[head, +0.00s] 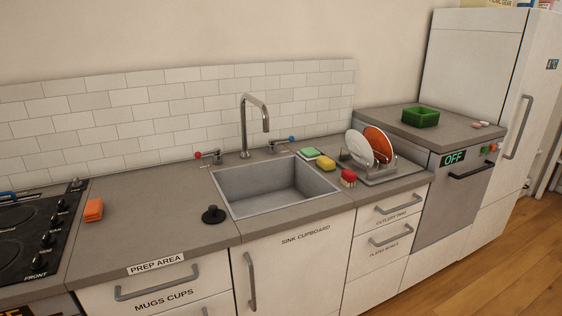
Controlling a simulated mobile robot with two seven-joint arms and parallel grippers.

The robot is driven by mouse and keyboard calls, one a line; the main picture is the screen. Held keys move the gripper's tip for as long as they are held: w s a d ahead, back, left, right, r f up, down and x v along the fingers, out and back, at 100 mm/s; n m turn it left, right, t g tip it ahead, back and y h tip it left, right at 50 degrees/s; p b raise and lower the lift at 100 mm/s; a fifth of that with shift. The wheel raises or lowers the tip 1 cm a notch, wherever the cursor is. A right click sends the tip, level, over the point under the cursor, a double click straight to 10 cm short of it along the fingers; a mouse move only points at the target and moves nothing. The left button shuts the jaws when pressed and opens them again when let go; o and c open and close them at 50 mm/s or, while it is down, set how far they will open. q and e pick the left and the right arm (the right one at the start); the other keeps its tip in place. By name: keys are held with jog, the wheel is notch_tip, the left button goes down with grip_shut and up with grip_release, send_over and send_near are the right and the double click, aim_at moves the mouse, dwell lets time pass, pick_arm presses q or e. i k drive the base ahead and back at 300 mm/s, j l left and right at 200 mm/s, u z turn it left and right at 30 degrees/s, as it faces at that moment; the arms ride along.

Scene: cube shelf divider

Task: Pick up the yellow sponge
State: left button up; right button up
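The yellow sponge (326,163) lies on the grey counter just right of the sink, near the sink's back right corner. It looks like a small block with a yellow top; its finer details are too small to tell. A green block, likely another sponge (310,152), lies just behind and left of it. A red item with a pale lower part (348,178) stands in front and to the right of it. Neither of my grippers shows in the head view.
The sink (275,190) with its tall tap (265,122) lies left of the sponge. A dish rack (392,173) holding plates stands right. A black plug (213,214) and an orange block (93,210) lie on the counter's left, with clear room between.

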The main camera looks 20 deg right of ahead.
aim_at(324, 163)
jog(key=l+u, duration=0.35)
jog(key=i+l+u, duration=0.1)
jog(key=l+u, duration=0.2)
jog(key=l, duration=0.2)
jog(key=k+l+u, duration=0.1)
jog(key=l+u, duration=0.2)
jog(key=l, duration=0.55)
jog(key=k+l+u, duration=0.1)
jog(key=l, duration=0.85)
